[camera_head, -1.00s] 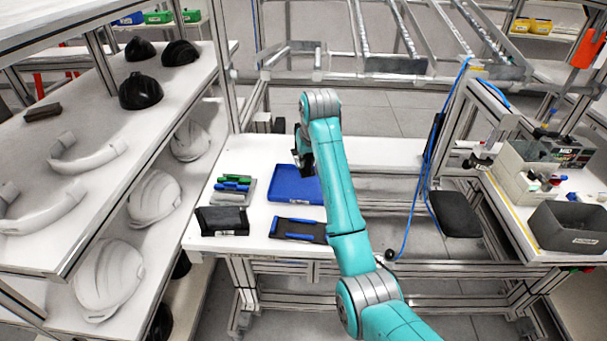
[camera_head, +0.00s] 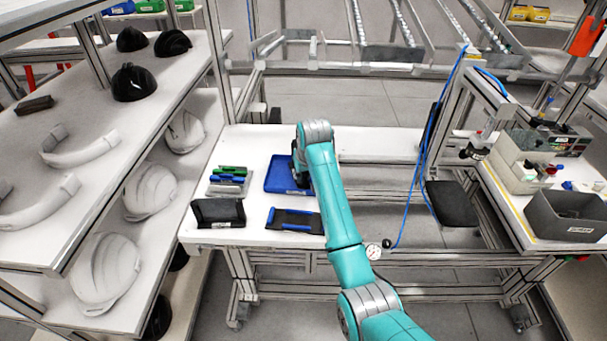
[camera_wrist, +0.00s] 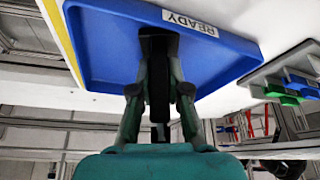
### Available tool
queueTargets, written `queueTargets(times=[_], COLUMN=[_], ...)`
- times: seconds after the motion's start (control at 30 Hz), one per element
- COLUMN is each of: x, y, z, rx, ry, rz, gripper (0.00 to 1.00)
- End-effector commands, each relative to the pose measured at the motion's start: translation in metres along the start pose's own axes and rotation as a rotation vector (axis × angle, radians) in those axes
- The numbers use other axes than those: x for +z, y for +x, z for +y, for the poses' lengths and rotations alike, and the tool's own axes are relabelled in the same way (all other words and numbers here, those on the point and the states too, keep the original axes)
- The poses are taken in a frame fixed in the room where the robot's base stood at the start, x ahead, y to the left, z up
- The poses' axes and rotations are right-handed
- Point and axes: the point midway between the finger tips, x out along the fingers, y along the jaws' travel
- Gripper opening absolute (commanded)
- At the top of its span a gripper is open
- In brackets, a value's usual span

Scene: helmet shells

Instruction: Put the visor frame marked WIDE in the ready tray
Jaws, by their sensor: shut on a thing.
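The ready tray (camera_head: 282,177) is blue and lies on the white workbench; in the wrist view the same tray (camera_wrist: 105,45) carries a label reading READY. My gripper (camera_wrist: 159,45) is over this tray and shut on a narrow dark piece (camera_wrist: 159,90). I cannot tell whether the piece touches the tray floor. In the head view my gripper (camera_head: 299,170) is at the tray's right side, mostly hidden behind my arm.
Left of the tray is a grey rack (camera_head: 229,181) with green and blue pieces. In front are a black holder (camera_head: 218,213) and a dark tray with blue bars (camera_head: 294,220). Shelves with helmet shells (camera_head: 150,190) stand at left. A grey bin (camera_head: 565,215) sits at right.

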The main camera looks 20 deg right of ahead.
Motion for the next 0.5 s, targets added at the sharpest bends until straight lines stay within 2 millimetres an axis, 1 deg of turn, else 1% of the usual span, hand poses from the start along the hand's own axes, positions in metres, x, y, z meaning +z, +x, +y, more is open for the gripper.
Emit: queueTargets(times=[0.27, 0.3, 0.37, 0.4, 0.5], x=[0.0005, 0.0006, 0.0006, 0.0006, 0.0006], y=[0.0016, 0.0017, 0.0016, 0.0016, 0.0015], z=[0.0000, 0.0000, 0.0000, 0.0000, 0.0000], rx=[0.000, 0.000, 0.000, 0.000, 0.000], ry=[0.000, 0.000, 0.000, 0.000, 0.000], rz=[0.001, 0.000, 0.000, 0.000, 0.000], gripper=[0.00, 0.23, 0.38, 0.41, 0.41])
